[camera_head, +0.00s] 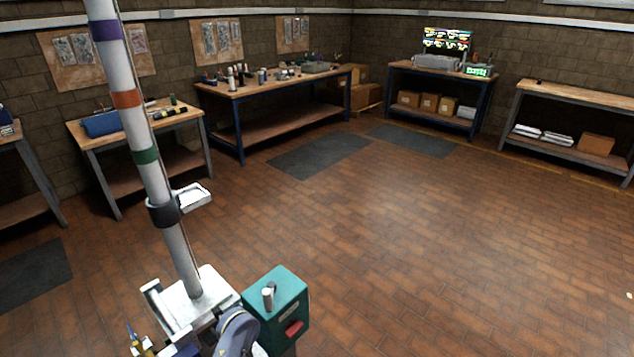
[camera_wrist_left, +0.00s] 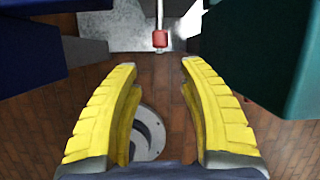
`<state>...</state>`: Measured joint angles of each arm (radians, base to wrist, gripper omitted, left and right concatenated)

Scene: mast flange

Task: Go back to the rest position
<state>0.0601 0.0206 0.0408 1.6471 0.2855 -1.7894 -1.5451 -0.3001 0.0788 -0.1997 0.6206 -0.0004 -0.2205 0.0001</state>
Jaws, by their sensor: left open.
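In the left wrist view my left gripper (camera_wrist_left: 160,65) shows two yellow ridged fingers, wide apart with nothing between them. A thin rod with a red end (camera_wrist_left: 160,40) hangs just beyond the fingertips, apart from them. In the head view a white mast (camera_head: 130,115) with purple, orange and green bands rises from a pale flange plate (camera_head: 208,290). A dark collar (camera_head: 163,212) on the mast carries a small white tray (camera_head: 194,196). I cannot clearly make out my left gripper in the head view. My right gripper is in neither view.
A teal box (camera_head: 276,300) with a small cylinder on top stands right of the mast base; a teal side (camera_wrist_left: 262,50) also shows in the wrist view. Workbenches (camera_head: 275,88) line the walls. The brick floor (camera_head: 430,240) to the right is clear.

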